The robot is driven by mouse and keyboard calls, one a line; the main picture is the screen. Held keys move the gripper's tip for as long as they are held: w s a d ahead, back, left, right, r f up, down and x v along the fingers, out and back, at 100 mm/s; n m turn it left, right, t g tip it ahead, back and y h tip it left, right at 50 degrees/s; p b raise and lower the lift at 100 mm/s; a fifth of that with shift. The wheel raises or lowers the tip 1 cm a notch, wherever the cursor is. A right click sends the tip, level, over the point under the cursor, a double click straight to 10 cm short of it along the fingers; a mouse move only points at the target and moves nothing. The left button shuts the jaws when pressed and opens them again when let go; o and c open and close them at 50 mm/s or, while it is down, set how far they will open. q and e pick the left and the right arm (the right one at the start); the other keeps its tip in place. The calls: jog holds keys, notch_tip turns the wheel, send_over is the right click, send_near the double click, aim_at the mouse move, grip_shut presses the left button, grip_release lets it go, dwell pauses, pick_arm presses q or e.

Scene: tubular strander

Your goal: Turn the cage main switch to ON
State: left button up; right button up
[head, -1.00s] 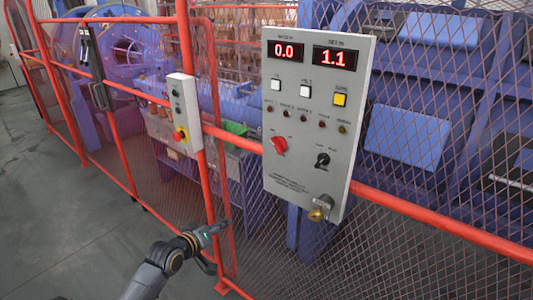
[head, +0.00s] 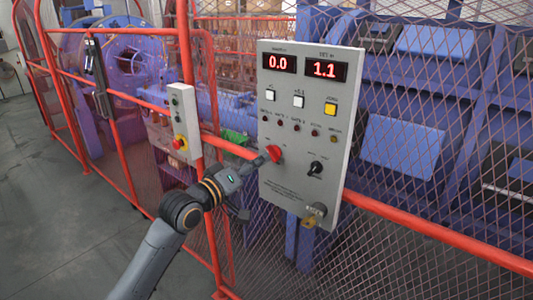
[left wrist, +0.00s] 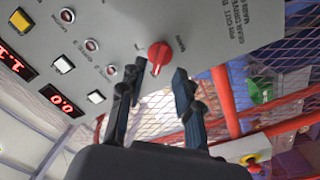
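The grey control panel (head: 290,200) hangs on the cage fence. Its red rotary switch (head: 274,153) is at the left of the panel, below the row of small lamps. My left gripper (head: 261,160) is at this switch, coming from the left. In the left wrist view the open fingers (left wrist: 159,68) point at the panel, and the red switch (left wrist: 160,53) shows just beyond and between the fingertips. I cannot tell whether a finger touches it. The switch labels are too small to read surely. My right gripper is not in view.
A black rotary knob (head: 316,168) and a brass padlock (head: 309,221) are to the right and below. A small grey box with a red button (head: 181,143) stands to the left. The orange fence rail (head: 430,230) runs on both sides of the panel.

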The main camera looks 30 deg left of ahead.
aim_at(273, 153)
pick_arm(q)
jog(key=shift+w+d+p, duration=0.15)
jog(key=shift+w+p, duration=0.2)
jog(key=shift+w, duration=1.75)
jog(key=shift+c, duration=0.4)
grip_shut()
